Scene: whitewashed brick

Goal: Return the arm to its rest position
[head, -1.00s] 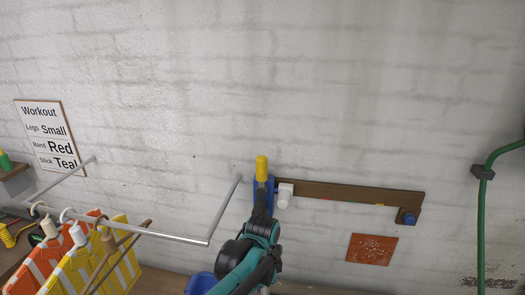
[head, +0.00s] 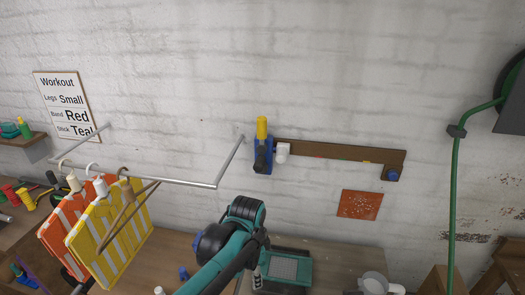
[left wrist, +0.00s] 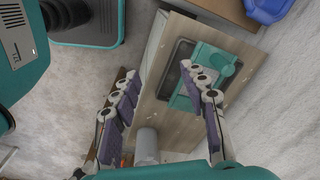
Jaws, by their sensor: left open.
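One of my teal and black arms shows at the bottom centre of the head view, bent over the wooden bench. I cannot make out its gripper there. In the left wrist view my left gripper (left wrist: 158,72) is open, with its jointed purple-padded fingers spread and nothing between them. Below it lies the wooden bench top (left wrist: 155,110) with a teal device (left wrist: 217,63). In the head view the arm is apart from the blue wall holder (head: 262,160) with the yellow-topped tool (head: 262,128). My right gripper is not in view.
A metal rail (head: 140,178) carries orange (head: 62,233) and yellow (head: 112,235) striped pieces at the left. A teal device (head: 285,270) lies on the bench beside my arm. A green hose (head: 453,210) hangs at the right. A workout sign (head: 68,106) is on the wall.

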